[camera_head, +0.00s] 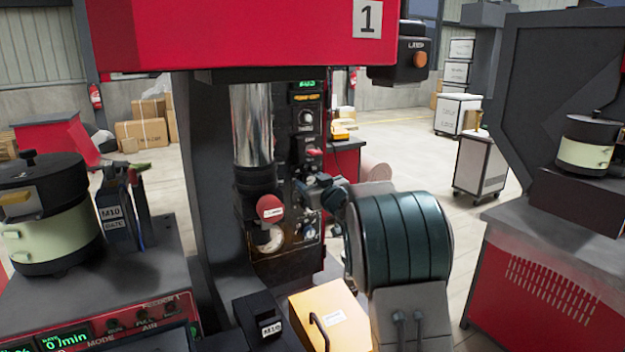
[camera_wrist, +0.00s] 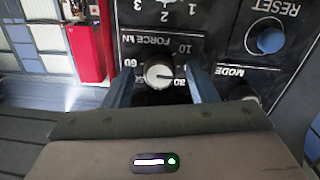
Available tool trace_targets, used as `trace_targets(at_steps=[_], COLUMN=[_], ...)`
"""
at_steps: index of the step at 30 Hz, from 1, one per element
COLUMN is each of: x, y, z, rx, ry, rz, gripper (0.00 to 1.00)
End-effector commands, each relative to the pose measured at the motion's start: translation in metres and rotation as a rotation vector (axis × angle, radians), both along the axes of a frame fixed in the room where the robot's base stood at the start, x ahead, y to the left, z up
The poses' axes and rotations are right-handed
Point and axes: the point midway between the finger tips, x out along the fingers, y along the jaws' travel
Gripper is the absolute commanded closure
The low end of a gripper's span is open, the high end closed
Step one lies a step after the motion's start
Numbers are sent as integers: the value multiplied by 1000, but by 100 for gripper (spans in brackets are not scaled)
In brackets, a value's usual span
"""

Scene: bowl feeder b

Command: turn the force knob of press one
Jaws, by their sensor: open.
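Press one (camera_head: 245,40) is the red machine marked 1 in the head view. Its dark control panel (camera_head: 306,118) stands behind the column. In the wrist view the force knob (camera_wrist: 158,73) is a pale round knob with a dark pointer line, under upside-down "FORCE kN" lettering. The line points to the right of the picture. My gripper (camera_wrist: 160,78) is open, with one blue-grey finger on each side of the knob. A gap shows on both sides; depth contact cannot be told. In the head view my gripper (camera_head: 318,190) is at the panel and the knob cannot be made out.
A blue RESET button (camera_wrist: 270,40) and a MODE knob (camera_wrist: 243,92) sit to the right of the force knob. In the head view a red mushroom button (camera_head: 269,207) is left of my gripper, and a yellow box (camera_head: 328,318) is below.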

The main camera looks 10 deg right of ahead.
Motion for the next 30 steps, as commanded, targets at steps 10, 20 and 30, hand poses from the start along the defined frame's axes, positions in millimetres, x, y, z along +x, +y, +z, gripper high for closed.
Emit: trace_targets(at_steps=[10, 20, 30], x=[5, 5, 5], y=[1, 1, 0], z=[0, 0, 2], rx=[1, 1, 82], ry=[0, 0, 27], rz=[0, -1, -2], gripper=[48, 92, 92])
